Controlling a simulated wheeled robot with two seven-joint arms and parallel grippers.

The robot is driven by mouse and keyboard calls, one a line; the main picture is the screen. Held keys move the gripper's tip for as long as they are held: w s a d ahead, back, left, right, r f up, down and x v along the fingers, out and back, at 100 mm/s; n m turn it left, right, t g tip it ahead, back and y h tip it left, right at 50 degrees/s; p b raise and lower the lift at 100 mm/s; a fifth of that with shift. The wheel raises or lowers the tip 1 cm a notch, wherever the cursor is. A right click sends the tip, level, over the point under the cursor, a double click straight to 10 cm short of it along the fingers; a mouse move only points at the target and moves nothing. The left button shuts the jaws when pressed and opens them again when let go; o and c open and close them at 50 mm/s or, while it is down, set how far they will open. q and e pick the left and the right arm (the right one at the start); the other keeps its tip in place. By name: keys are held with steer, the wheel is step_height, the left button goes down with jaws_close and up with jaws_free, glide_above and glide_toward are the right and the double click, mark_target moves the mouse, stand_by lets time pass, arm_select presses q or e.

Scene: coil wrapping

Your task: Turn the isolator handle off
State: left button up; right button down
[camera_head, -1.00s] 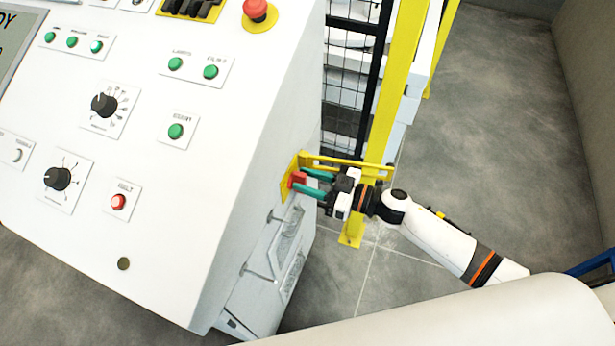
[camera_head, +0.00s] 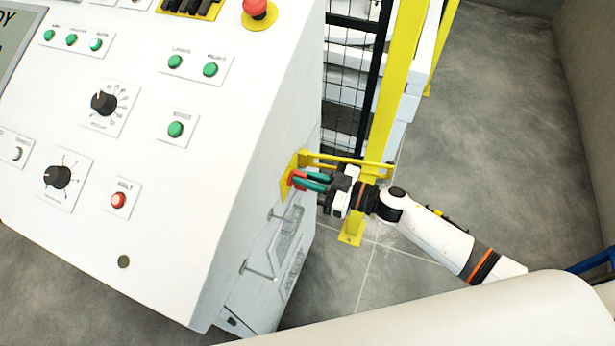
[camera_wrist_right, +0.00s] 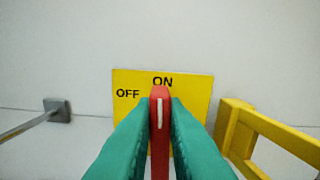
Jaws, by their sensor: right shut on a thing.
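The red isolator handle (camera_head: 297,178) sits on a yellow plate (camera_head: 287,186) on the side of the white cabinet. In the right wrist view the handle (camera_wrist_right: 159,130) stands upright, its white mark toward the word ON. OFF is printed to the left on the yellow plate (camera_wrist_right: 195,87). My right gripper (camera_head: 312,181) is at the handle, and its green fingers (camera_wrist_right: 160,128) are shut on it, one on each side. The fingers hide the lower part of the plate. My left gripper is not in view.
A yellow guard bar (camera_head: 335,161) juts from the cabinet just above my right gripper, near a yellow post (camera_head: 390,90). A metal handle (camera_wrist_right: 57,109) is to the left in the wrist view. The cabinet's sloping panel (camera_head: 150,220) bears buttons and knobs.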

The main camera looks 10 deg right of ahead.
steer(key=n+b, duration=0.1)
steer(key=n, duration=0.3)
steer(key=s+f+n+b, duration=0.1)
steer(key=n, duration=0.3)
steer(key=a+n+b, duration=0.1)
steer(key=n, duration=0.4)
steer(key=shift+s+f+b, duration=0.2)
steer(key=shift+b, duration=0.15)
steer(key=shift+f+n+b, duration=0.15)
steer(key=shift+n+b, duration=0.35)
steer(key=shift+n, duration=0.55)
steer(key=shift+f+n+b, duration=0.1)
steer(key=shift+n+b, duration=0.4)
steer(key=shift+n, duration=0.55)
steer(key=c, duration=1.5)
jaws_free()
steer(key=shift+o, duration=0.2)
